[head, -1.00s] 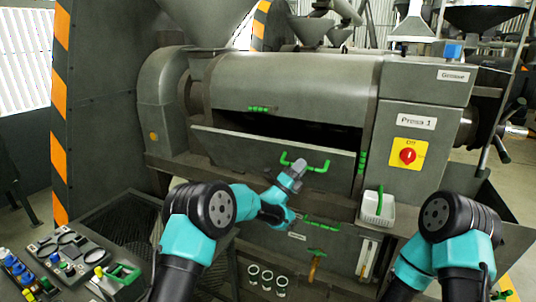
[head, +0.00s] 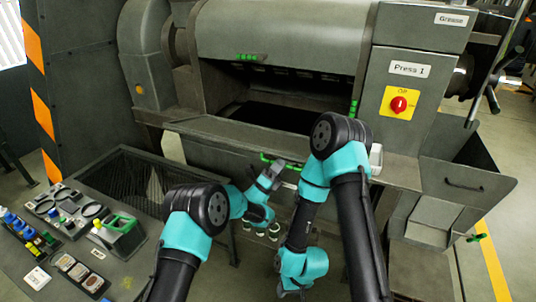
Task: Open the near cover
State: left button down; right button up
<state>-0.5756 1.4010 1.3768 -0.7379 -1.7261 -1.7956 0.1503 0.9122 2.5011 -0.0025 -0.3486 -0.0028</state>
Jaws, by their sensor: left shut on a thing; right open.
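The press has a dark opening (head: 280,112) below its rounded grey housing. Its near cover (head: 215,128), a long grey panel, is folded outward and down at the opening's front edge and lies low. A green handle (head: 265,157) is on the cover's front side. My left gripper (head: 277,168) is shut on this handle. My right gripper (head: 290,291) is low at the bottom of the view, apart from the cover. Its fingers are small and partly cut by the picture edge. My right arm hides part of the press front.
A red knob on a yellow plate (head: 399,103) is on the Press 1 box at right. A grey chute (head: 465,175) juts out beside it. A bench with tools and bottles (head: 70,225) is at lower left, near a mesh-lined bin (head: 140,180).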

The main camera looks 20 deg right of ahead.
pick_arm(q)
jog(key=shift+f, duration=0.6)
jog(key=c, duration=1.1)
grip_release()
jog(key=shift+d, duration=0.1)
jog(key=v, duration=1.7)
jog(key=shift+a, duration=0.3)
jog(key=shift+s, duration=0.15)
